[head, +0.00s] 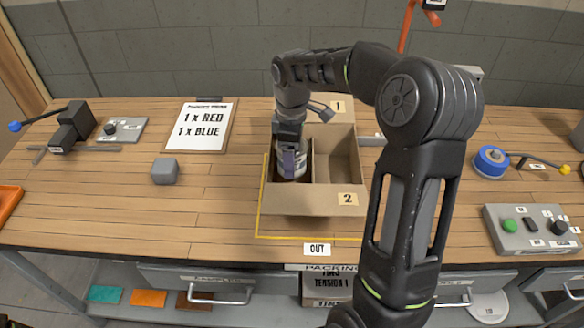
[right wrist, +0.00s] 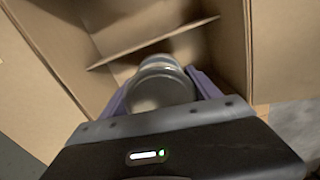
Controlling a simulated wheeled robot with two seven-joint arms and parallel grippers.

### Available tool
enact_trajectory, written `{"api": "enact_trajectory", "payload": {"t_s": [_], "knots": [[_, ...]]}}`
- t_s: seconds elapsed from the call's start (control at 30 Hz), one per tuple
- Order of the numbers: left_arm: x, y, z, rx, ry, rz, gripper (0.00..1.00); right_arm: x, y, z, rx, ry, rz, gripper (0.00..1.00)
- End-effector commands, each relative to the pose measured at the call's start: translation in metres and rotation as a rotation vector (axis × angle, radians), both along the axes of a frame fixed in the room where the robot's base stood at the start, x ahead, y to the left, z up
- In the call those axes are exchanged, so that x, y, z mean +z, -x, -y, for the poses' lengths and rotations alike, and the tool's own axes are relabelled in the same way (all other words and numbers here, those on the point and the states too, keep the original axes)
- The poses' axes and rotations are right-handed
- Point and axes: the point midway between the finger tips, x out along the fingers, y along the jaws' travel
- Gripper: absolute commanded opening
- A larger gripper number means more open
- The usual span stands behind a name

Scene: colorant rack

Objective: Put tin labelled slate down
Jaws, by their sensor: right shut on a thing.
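A tin (head: 299,171) with a pale wrap is in the left compartment of an open cardboard box (head: 315,203), below the rim. Its label is not readable, so I cannot tell if it says slate. My right gripper (head: 290,158) points down into that compartment and is shut on the tin. In the right wrist view the round metal end of the tin (right wrist: 160,83) sits between the two purple fingers, near the box divider (right wrist: 150,42). The tin's base is hidden, so I cannot tell if it touches the box floor. My left gripper is out of view.
The box's right compartment (head: 337,160) looks empty. The box stands within a yellow outline by an OUT label (head: 317,249). A clipboard (head: 201,126) reads 1 x red, 1 x blue. A grey block (head: 165,171) lies left. A button panel (head: 532,230) stands right.

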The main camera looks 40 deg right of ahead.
Motion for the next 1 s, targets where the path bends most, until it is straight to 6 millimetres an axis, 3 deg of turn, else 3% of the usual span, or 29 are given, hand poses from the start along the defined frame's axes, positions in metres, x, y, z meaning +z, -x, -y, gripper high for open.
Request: {"api": "enact_trajectory", "payload": {"t_s": [0.13, 0.4, 0.8, 0.83, 1.0], "knots": [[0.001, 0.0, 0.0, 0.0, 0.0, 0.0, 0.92, -0.006, 0.0, 0.0, 0.0, 0.0, 0.0, 0.13], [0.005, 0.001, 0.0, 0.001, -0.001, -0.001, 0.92, -0.042, 0.001, 0.0, 0.001, -0.001, -0.001, 0.13], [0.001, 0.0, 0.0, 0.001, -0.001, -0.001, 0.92, -0.048, 0.0, 0.0, 0.001, 0.0, 0.001, 0.13], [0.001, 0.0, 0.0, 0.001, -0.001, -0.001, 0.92, -0.049, 0.0, 0.0, 0.001, 0.0, 0.0, 0.72], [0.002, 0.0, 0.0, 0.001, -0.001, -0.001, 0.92, -0.048, 0.0, 0.0, 0.001, 0.0, 0.0, 0.86]]}}
